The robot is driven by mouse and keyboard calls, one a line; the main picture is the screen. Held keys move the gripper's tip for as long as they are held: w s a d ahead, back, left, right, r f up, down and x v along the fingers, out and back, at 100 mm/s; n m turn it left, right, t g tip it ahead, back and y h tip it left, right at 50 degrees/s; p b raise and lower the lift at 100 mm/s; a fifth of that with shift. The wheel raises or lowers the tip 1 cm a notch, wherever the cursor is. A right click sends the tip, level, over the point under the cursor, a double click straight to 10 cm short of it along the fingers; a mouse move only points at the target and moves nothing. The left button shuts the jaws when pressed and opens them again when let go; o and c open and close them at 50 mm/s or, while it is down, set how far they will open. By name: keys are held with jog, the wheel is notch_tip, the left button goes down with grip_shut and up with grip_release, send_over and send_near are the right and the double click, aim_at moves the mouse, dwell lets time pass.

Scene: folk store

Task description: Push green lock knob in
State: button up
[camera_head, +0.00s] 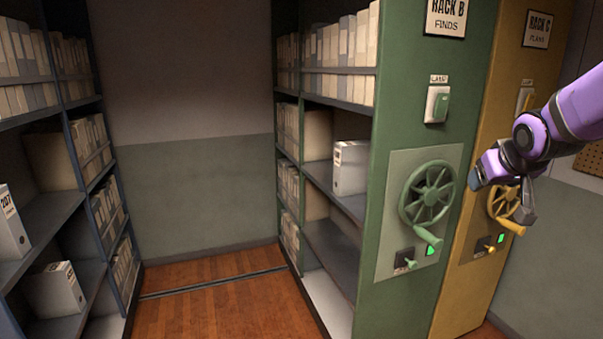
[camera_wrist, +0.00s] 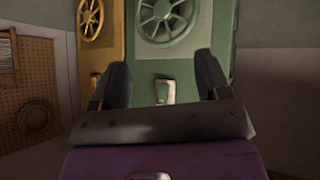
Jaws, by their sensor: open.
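The green lock knob (camera_head: 411,264) sticks out from a small dark plate (camera_head: 403,259) low on the green rack's end panel. It is below the green handwheel (camera_head: 427,193) and left of a lit green indicator (camera_head: 430,250). My gripper (camera_head: 503,199) is open and empty, up and to the right of the knob and apart from it. From the head camera it overlaps the yellow rack. In the wrist view my gripper (camera_wrist: 163,72) shows its two fingers spread, with the green handwheel (camera_wrist: 163,14) beyond them. I cannot make out the knob there.
The yellow rack (camera_head: 481,190) stands right of the green rack (camera_head: 400,130), with its own yellow handwheel (camera_head: 503,203) and yellow knob (camera_head: 490,249). A green lamp switch (camera_head: 438,104) is above the green wheel. An open aisle floor (camera_head: 215,310) lies left, beside dark shelves (camera_head: 40,215).

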jog(key=s+a+r+g+y, duration=0.1)
jog(key=s+a, duration=0.3)
jog(key=s, duration=0.8)
jog(key=s+a+r+g+y, duration=0.1)
jog(key=s+a, duration=0.3)
jog(key=s, duration=0.9)
jog(key=shift+s+a+r+g, duration=0.2)
jog(key=shift+s+a+g, duration=0.15)
jog(key=shift+g, duration=0.55)
jog(key=shift+w, duration=0.1)
